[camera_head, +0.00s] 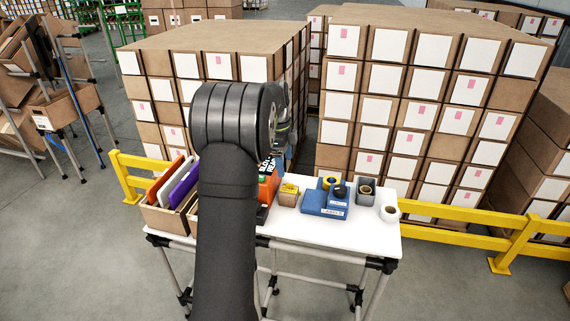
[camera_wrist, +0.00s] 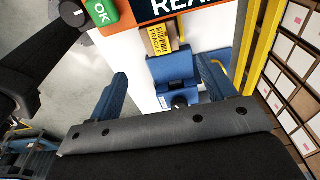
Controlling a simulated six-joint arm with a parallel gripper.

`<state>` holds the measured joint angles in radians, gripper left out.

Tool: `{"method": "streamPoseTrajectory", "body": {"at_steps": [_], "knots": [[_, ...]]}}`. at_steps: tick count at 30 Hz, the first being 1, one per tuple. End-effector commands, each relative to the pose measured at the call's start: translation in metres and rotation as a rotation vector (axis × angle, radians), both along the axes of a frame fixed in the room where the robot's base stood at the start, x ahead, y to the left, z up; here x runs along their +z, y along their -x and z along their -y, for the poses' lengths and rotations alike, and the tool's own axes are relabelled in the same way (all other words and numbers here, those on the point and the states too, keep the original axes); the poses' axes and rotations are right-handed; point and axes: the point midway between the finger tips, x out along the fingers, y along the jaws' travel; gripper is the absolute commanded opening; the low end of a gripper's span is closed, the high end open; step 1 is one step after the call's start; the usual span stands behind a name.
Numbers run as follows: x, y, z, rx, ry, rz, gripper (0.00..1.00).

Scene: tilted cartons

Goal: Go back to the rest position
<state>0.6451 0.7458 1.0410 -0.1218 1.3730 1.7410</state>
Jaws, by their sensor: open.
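My arm rises through the middle of the head view and bends over the white table (camera_head: 340,233). My gripper shows in the wrist view (camera_wrist: 165,92) with its two blue fingers spread apart and nothing between them. In the head view the gripper is mostly hidden behind my arm.
A box of coloured folders (camera_head: 160,218) stands at the table's left. An orange panel (camera_head: 267,186) is partly behind my arm. Yellow rails (camera_head: 455,213) and tall carton stacks (camera_head: 420,100) lie behind.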

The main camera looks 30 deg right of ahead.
Motion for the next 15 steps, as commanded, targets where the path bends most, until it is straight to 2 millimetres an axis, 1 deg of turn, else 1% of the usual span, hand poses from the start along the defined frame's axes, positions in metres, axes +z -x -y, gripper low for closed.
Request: {"method": "streamPoseTrajectory", "body": {"at_steps": [5,8,11,15], "knots": [[-0.001,0.0,0.0,0.0,0.0,0.0,0.76],[-0.006,0.001,0.0,0.0,-0.001,-0.001,0.76],[-0.017,0.002,0.001,0.0,-0.001,-0.003,0.76],[-0.042,0.004,0.003,-0.001,-0.003,-0.004,0.76]]}}
